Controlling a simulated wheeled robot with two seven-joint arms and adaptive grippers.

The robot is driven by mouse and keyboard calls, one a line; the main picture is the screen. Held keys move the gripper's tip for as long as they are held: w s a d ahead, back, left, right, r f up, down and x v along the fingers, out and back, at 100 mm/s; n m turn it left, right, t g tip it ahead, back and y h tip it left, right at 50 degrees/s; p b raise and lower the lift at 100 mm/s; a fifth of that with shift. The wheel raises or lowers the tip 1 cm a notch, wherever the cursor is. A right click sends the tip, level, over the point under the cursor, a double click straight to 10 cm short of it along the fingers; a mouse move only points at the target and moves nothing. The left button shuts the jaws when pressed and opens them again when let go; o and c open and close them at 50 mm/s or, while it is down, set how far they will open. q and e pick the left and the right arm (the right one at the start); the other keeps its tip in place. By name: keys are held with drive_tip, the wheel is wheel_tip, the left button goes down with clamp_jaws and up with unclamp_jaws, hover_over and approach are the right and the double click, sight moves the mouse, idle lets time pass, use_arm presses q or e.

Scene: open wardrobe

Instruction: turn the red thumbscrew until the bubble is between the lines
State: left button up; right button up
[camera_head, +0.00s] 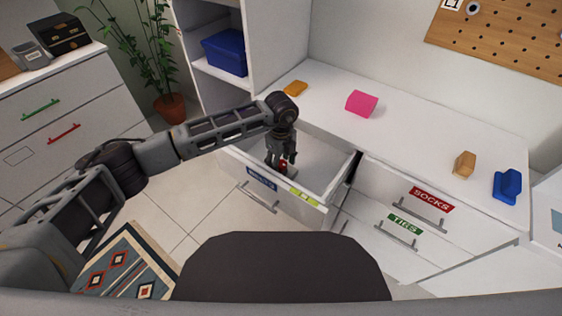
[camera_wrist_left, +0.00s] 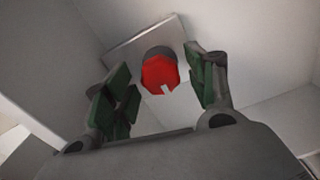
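The red thumbscrew (camera_wrist_left: 158,72) is a faceted red knob with a white mark on its lower edge. It sits on a dark collar on a grey plate (camera_wrist_left: 125,42) inside the open drawer (camera_head: 322,160). In the head view the thumbscrew (camera_head: 283,167) is a small red spot, mostly hidden by my gripper. My left gripper (camera_head: 282,161) points down into the drawer. In the wrist view its green-padded fingers (camera_wrist_left: 163,88) are open on either side of the knob, with gaps visible. A yellow-green strip (camera_head: 303,197) lies on the drawer front's top edge; its bubble and lines are too small to read. My right gripper is out of view.
The drawer walls stand close around my left gripper. The counter (camera_head: 410,130) holds a pink block (camera_head: 361,103), a tan block (camera_head: 464,165) and a blue object (camera_head: 508,186). Shut drawers labelled SOCKS (camera_head: 431,199) and TIES (camera_head: 405,224) are to the right.

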sight(281, 163)
use_arm(q)
drive_tip(key=shift+r, duration=0.2)
wheel_tip(281, 163, up, 12)
drive_tip(key=shift+f, duration=0.2)
idle(0.7)
idle(0.5)
